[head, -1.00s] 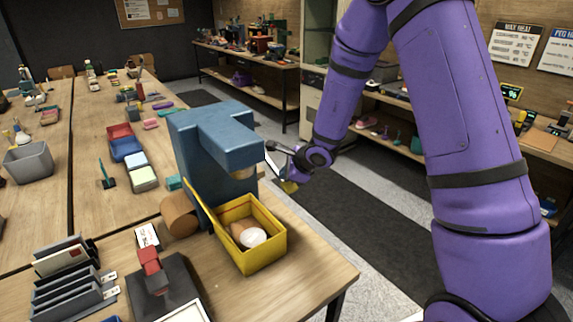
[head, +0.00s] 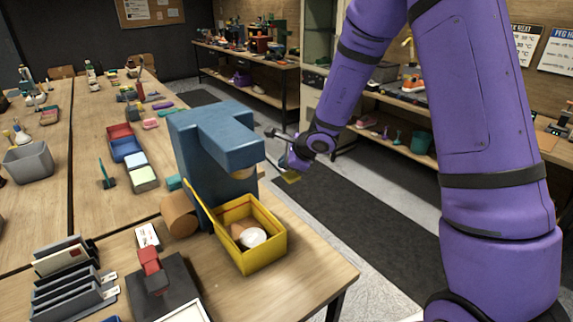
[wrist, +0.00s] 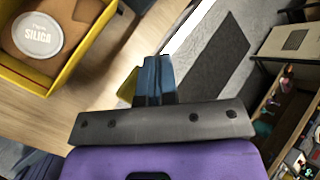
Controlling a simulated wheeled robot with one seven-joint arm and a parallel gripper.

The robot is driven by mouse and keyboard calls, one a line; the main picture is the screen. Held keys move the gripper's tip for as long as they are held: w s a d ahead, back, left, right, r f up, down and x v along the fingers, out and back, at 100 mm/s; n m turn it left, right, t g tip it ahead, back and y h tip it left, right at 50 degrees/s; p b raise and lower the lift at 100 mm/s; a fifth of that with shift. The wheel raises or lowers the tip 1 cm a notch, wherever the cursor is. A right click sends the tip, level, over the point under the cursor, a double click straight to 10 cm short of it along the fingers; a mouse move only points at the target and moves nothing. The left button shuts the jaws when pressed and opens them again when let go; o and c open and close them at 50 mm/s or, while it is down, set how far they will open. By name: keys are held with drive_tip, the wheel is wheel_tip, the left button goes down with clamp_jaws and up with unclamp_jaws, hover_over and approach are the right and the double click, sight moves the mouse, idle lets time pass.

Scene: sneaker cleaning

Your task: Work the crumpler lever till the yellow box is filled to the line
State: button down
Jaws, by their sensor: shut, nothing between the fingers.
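The blue crumpler (head: 215,145) stands near the table's right edge. Its lever cannot be made out. The yellow box (head: 265,263) sits under its overhanging head, with crumpled brown paper (head: 238,232) and a round white silica pack (head: 253,237) inside. In the wrist view, the yellow box (wrist: 70,72) shows at upper left with the silica pack (wrist: 37,36). My gripper (head: 283,160) is right of the crumpler's head, apart from it. Its blue fingers (wrist: 153,60) are shut and empty, with a small yellow piece (wrist: 128,87) beside them.
A brown cylinder (head: 180,213) lies left of the box. A black stand with a red top (head: 149,261) and a grey letter rack (head: 65,280) stand at front left. Small trays (head: 126,148) sit farther back. Open floor with a dark mat (head: 345,220) lies right of the table.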

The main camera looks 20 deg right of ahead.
drive_tip(key=shift+w+r, duration=0.1)
drive_tip(key=shift+r, duration=1.7)
wheel_tip(320, 180, up, 5)
drive_tip(key=shift+w, duration=0.15)
idle(0.3)
